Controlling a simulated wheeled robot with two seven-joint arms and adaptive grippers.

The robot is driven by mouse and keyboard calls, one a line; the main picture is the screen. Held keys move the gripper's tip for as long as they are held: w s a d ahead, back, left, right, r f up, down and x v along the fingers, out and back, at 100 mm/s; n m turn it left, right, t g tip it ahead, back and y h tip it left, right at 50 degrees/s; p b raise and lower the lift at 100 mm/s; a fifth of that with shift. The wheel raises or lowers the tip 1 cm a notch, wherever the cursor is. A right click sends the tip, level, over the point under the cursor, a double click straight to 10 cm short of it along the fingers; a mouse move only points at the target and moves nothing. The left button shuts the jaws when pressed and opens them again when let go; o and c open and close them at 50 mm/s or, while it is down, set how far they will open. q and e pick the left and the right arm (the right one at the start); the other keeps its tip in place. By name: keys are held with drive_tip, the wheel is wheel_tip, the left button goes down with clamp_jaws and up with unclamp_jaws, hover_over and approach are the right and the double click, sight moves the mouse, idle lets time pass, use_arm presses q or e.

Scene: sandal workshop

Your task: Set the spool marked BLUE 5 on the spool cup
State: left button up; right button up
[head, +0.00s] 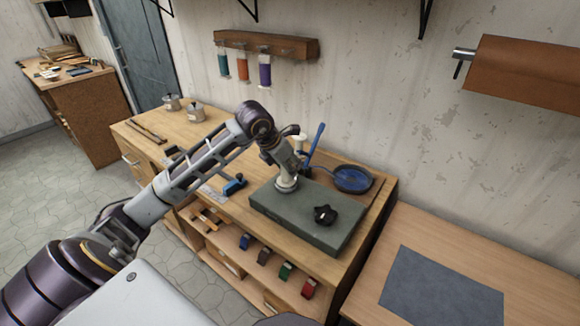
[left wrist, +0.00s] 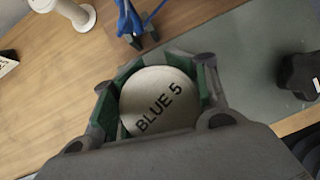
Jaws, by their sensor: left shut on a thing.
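My left gripper (head: 287,180) is shut on a pale round spool over the left part of the grey-green mat (head: 275,211). In the left wrist view the spool (left wrist: 158,102) shows its flat end marked BLUE 5, between the green-lined fingers. I cannot tell whether its underside touches the mat. A small black lobed object (head: 325,214) with a white mark is on the mat, right of the gripper and apart from it; it also shows in the left wrist view (left wrist: 300,76). It may be the spool cup, but I cannot be sure. My right gripper is out of view.
Behind the gripper stand a white flanged post (head: 300,143) and a blue-handled tool (head: 316,143). A blue round dish (head: 353,179) is at the back right. A blue tool (head: 235,184) lies left of the mat. The mat's front right is clear.

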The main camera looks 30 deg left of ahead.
use_arm(q)
drive_tip(key=shift+f+b, duration=0.55)
drive_tip(key=shift+b, duration=0.15)
idle(1.2)
drive_tip(key=o, duration=0.8)
drive_tip(key=shift+o, duration=0.2)
drive_tip(key=shift+r, duration=0.1)
drive_tip(key=p+v, duration=0.1)
drive_tip(key=v, duration=1)
idle(0.8)
idle(0.8)
